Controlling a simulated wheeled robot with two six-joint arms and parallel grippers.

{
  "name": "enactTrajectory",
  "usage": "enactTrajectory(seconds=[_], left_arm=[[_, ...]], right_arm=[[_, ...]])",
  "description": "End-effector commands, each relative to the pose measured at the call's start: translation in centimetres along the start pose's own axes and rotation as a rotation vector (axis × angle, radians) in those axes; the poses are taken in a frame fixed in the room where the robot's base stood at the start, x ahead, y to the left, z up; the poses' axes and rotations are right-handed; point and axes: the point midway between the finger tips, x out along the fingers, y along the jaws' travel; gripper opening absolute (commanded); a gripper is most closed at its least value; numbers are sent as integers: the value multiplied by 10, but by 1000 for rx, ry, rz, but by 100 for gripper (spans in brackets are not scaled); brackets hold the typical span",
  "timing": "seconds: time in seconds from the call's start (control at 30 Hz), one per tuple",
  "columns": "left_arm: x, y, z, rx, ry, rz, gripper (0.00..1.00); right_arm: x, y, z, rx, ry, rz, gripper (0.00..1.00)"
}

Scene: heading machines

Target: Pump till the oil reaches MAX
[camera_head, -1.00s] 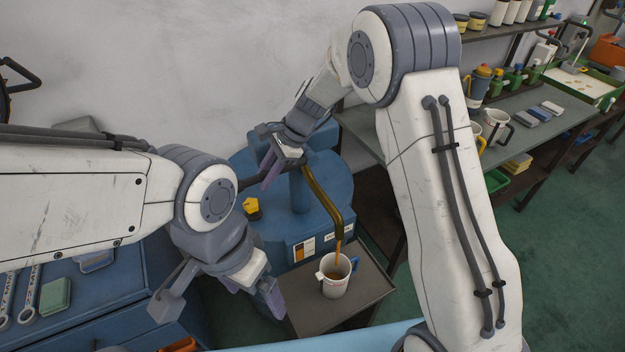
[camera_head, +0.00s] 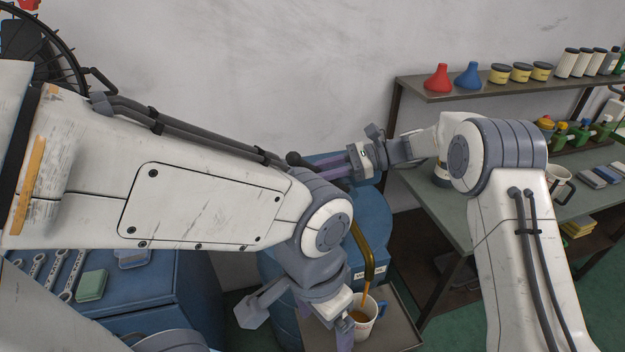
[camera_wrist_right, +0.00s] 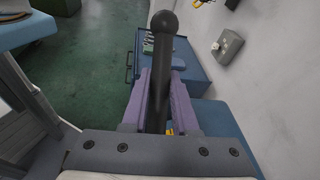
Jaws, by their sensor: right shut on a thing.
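My right gripper (camera_head: 336,166) is shut on the dark pump handle (camera_head: 293,158). The right wrist view shows the handle's rod and ball knob (camera_wrist_right: 163,22) between the purple fingers (camera_wrist_right: 162,88). The pump stands on a blue drum (camera_head: 372,222), partly hidden by my left arm. Its brass spout (camera_head: 364,252) points down, with a thin amber oil stream falling from it. A white mug (camera_head: 371,322) stands upright beneath and holds amber oil. I cannot read a MAX mark on it. My left gripper (camera_head: 324,322) is open and empty, just left of the mug.
The mug stands on a dark tray (camera_head: 403,335). A grey bench (camera_head: 455,222) stands right, below a shelf with a red funnel (camera_head: 438,79) and a blue funnel (camera_head: 468,76). A blue cabinet (camera_head: 150,290) with wrenches is at lower left.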

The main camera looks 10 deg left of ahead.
Motion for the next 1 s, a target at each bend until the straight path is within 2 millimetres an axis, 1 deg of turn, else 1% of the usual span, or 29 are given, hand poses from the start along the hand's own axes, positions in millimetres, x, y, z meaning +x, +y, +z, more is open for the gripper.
enactTrajectory(seconds=[0.23, 0.67, 0.7, 0.73, 0.77, 1.0], left_arm=[[1, 0, 0, 0, 0, 0, 92], [1, 0, 0, 0, 0, 0, 92], [1, 0, 0, 0, 0, 0, 92], [1, 0, 0, 0, 0, 0, 92], [1, 0, 0, 0, 0, 0, 92], [1, 0, 0, 0, 0, 0, 92]], right_arm=[[-7, -2, 3, 10, -53, -11, 0], [-8, -2, 3, 12, -61, -11, 0], [-8, -2, 3, 13, -61, -11, 39], [-8, -2, 3, 13, -61, -11, 50], [-8, -2, 3, 13, -61, -10, 57], [-7, -1, 3, 13, -61, -9, 57]])
